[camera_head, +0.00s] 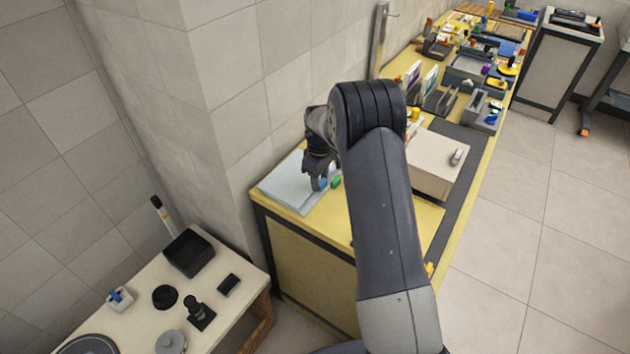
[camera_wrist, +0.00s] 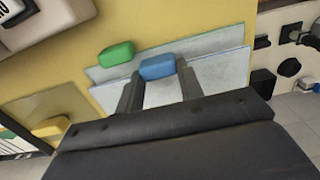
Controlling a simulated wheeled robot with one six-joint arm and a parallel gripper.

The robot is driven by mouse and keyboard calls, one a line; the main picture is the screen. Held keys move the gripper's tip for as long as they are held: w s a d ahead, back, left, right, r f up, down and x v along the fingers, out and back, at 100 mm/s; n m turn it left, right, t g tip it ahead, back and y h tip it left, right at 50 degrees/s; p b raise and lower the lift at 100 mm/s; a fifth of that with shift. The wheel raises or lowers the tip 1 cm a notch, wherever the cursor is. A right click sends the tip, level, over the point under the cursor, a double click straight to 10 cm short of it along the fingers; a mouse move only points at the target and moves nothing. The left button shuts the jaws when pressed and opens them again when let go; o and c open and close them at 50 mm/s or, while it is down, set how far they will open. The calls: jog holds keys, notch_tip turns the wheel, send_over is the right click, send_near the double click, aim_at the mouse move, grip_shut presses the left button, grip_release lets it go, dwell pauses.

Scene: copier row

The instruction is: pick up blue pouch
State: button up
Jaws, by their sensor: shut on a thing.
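The blue pouch (camera_wrist: 157,67) is a small blue block-like piece between the fingertips of my gripper (camera_wrist: 158,75) in the wrist view. My gripper is shut on it. In the head view, my gripper (camera_head: 319,182) is low over the pale sheets at the near end of the yellow bench, with the blue pouch (camera_head: 324,183) partly hidden by the fingers. I cannot tell whether the pouch touches the sheets.
A green block (camera_wrist: 116,54) lies just beside the pouch, and also shows in the head view (camera_head: 336,181). Pale sheets (camera_head: 283,188) lie beneath. A beige box (camera_head: 436,165) stands to the right. A lower table (camera_head: 130,290) holds dark items.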

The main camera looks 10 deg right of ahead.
notch_tip(320, 180, up, 9)
jog(key=shift+f+b, duration=0.1)
jog(key=shift+b, duration=0.3)
jog(key=shift+r+p, duration=1.25)
jog(key=shift+r, duration=0.25)
